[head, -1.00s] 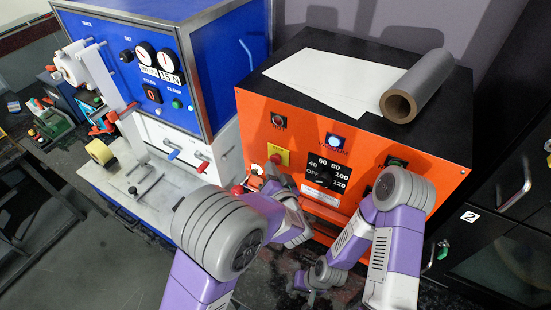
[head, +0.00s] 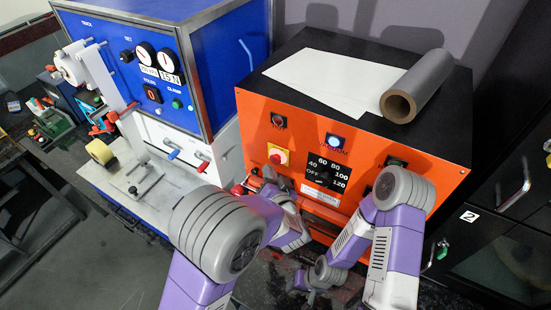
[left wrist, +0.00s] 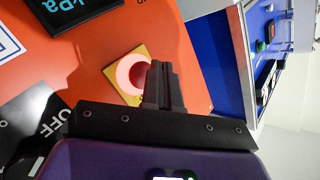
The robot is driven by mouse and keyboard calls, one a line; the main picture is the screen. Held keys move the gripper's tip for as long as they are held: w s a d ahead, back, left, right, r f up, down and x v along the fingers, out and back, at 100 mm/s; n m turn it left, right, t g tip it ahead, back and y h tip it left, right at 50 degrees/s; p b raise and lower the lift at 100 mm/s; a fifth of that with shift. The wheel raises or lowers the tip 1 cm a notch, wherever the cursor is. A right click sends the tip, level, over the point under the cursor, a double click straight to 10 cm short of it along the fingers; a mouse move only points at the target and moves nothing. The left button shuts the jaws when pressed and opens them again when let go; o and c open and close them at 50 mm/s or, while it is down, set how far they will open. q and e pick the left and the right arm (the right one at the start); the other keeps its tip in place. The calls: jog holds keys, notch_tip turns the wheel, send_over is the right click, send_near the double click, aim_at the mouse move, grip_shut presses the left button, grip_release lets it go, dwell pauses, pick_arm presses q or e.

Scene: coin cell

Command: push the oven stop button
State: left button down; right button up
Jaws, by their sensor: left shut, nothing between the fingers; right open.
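The oven is the orange-fronted black box (head: 380,160). Its stop button (head: 277,156) is a round red knob on a yellow plate, at the front's left side. In the left wrist view the button (left wrist: 131,75) looks pink-red on its tilted yellow plate. My left gripper (left wrist: 163,68) is shut and empty. Its fingertips overlap the button's edge in that view; I cannot tell if they touch it. In the head view my left gripper (head: 268,174) is just below the button, its fingers partly hidden. My right gripper (head: 312,290) is open and low, in front of the oven.
A temperature dial (head: 324,177) sits right of the button, with a lit vacuum button (head: 335,141) above. A grey roll (head: 413,86) and white sheet (head: 320,79) lie on the oven. A blue machine (head: 215,70) stands close on the left.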

pick_arm(q)
jog(key=shift+s+a, duration=0.1)
jog(key=shift+s+a, duration=0.55)
jog(key=shift+s, duration=0.3)
jog(key=shift+s+a, duration=0.55)
jog(key=shift+s, duration=0.25)
jog(key=shift+s+a, duration=0.55)
jog(key=shift+s, duration=0.3)
